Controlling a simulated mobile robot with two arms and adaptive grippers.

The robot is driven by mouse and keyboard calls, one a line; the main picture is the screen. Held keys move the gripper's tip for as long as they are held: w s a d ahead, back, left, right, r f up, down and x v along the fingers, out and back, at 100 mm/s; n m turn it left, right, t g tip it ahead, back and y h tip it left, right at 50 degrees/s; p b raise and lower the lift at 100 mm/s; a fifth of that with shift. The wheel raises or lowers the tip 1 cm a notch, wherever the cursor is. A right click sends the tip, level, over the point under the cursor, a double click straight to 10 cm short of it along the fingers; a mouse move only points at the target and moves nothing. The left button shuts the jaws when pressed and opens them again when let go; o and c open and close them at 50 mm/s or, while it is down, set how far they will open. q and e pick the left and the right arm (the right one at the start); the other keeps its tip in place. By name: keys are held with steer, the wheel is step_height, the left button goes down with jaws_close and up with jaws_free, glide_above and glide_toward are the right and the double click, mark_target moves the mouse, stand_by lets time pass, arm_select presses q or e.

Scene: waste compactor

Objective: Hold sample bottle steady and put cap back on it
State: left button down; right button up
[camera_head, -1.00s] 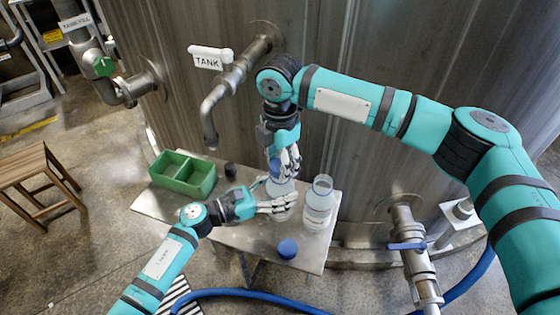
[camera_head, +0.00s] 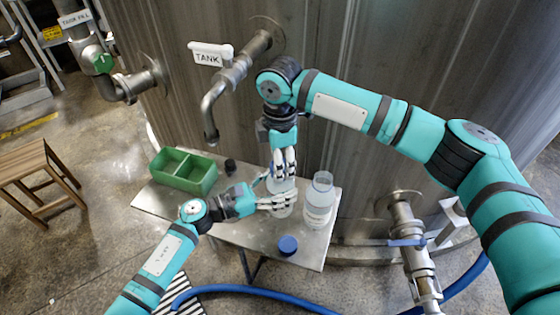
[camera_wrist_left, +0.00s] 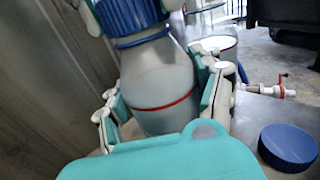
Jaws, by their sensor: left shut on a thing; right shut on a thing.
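The sample bottle (camera_head: 284,188) is a pale translucent bottle, upright at the steel table. In the left wrist view it (camera_wrist_left: 155,85) shows a red line round its body. My left gripper (camera_head: 284,203) is shut around the bottle's body; its fingers sit on both sides in the wrist view (camera_wrist_left: 158,98). My right gripper (camera_head: 284,176) points down over the bottle's top, shut on a blue ribbed cap (camera_wrist_left: 130,14). The cap is at the neck, just above a blue ring (camera_wrist_left: 141,38); I cannot tell whether it is seated. Fingers hide the cap in the head view.
A second bottle (camera_head: 320,196), uncapped, stands close on the right. Another blue cap (camera_head: 288,245) lies at the table's (camera_head: 245,235) front. A green two-part tray (camera_head: 183,173) and a small dark cap (camera_head: 230,166) are on the left. The tank wall is behind.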

steer(key=m, duration=0.9)
stand_by(0.6)
steer(key=o, duration=0.7)
steer(key=shift+r, duration=2.25)
steer(key=shift+c, duration=0.5)
